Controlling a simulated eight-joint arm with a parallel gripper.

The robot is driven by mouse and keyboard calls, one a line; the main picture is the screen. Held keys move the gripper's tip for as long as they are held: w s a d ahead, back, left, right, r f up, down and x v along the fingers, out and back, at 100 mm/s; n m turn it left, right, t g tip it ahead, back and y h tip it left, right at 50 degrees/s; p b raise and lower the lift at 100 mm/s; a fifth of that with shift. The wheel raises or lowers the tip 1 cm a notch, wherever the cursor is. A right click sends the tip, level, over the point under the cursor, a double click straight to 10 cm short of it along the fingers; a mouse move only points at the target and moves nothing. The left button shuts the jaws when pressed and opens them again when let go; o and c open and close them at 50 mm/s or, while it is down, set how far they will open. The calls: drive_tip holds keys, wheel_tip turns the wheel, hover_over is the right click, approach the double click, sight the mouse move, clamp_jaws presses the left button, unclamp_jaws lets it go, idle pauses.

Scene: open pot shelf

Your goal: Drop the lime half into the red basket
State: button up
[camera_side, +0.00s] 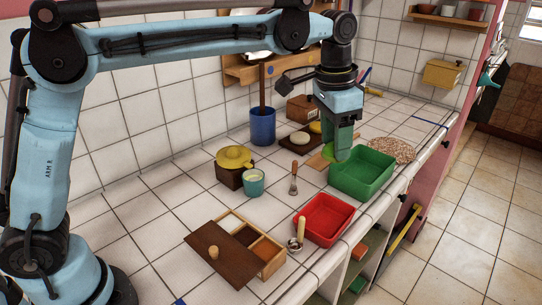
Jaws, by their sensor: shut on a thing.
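The red basket (318,238) stands on the white tiled counter near its front edge and looks empty. My gripper (338,154) points down above the back left corner of the green basket, up and to the right of the red basket. A bright green piece, seemingly the lime half (328,152), shows at its fingertips. My gripper is shut on it; the fingers hide part of it.
The green basket (358,193) stands behind the red one. A spoon (295,243), a brush-like tool (293,180), a teal cup (253,185) and a wooden box (268,263) with a loose brown lid (220,253) are near. A blue pot (262,128) stands further back.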

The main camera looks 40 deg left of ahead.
drive_tip(key=shift+s+d, duration=0.2)
drive_tip(key=shift+d, duration=0.85)
hover_over(329, 229)
wheel_tip(329, 229, down, 9)
drive_tip(key=shift+s+f, duration=0.1)
drive_tip(key=shift+f, duration=3.05)
drive_tip(key=o, duration=1.1)
drive_tip(key=r, duration=0.4)
drive_tip(key=s+r, duration=0.1)
drive_tip(key=r, duration=0.7)
drive_tip(key=shift+s+a, duration=0.15)
drive_tip(key=shift+a, duration=0.2)
